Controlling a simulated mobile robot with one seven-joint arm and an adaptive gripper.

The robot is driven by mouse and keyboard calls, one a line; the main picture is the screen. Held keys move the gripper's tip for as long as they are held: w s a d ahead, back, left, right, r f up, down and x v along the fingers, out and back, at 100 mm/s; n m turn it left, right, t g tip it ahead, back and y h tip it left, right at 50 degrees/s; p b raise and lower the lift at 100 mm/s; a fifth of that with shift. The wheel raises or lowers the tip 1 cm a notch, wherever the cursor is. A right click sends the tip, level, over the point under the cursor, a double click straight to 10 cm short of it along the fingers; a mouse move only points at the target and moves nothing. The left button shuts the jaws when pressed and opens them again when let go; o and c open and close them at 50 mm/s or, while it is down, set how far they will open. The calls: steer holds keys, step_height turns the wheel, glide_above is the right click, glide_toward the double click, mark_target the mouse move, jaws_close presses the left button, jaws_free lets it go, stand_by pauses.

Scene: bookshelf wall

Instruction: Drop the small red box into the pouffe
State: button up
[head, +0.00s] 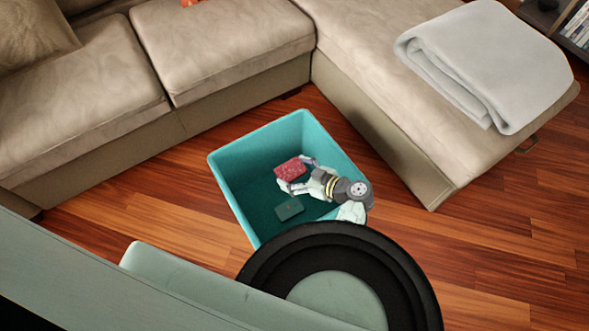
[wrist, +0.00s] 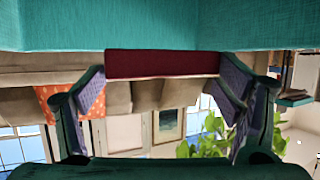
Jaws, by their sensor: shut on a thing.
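The pouffe (head: 232,190) is an open teal box on the wooden floor in the head view. The small red box (head: 290,168) is between the fingers of my gripper (head: 294,178), over the pouffe's opening. In the wrist view the red box (wrist: 162,64) spans between the two fingertips, and my gripper (wrist: 164,82) is shut on it. A teal wall of the pouffe (wrist: 100,25) fills the top of the wrist view. The exact height of the red box relative to the rim is hard to tell.
A small dark green box (head: 289,208) lies inside the pouffe. A beige sofa (head: 230,50) stands behind, and its chaise (head: 400,120) stands to the right with a folded grey blanket (head: 485,60). Bare wooden floor (head: 480,220) lies at the right.

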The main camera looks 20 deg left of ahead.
steer(key=shift+f, duration=0.7)
steer(key=o, duration=1.1)
steer(key=v, duration=1.2)
steer(key=shift+r, duration=0.15)
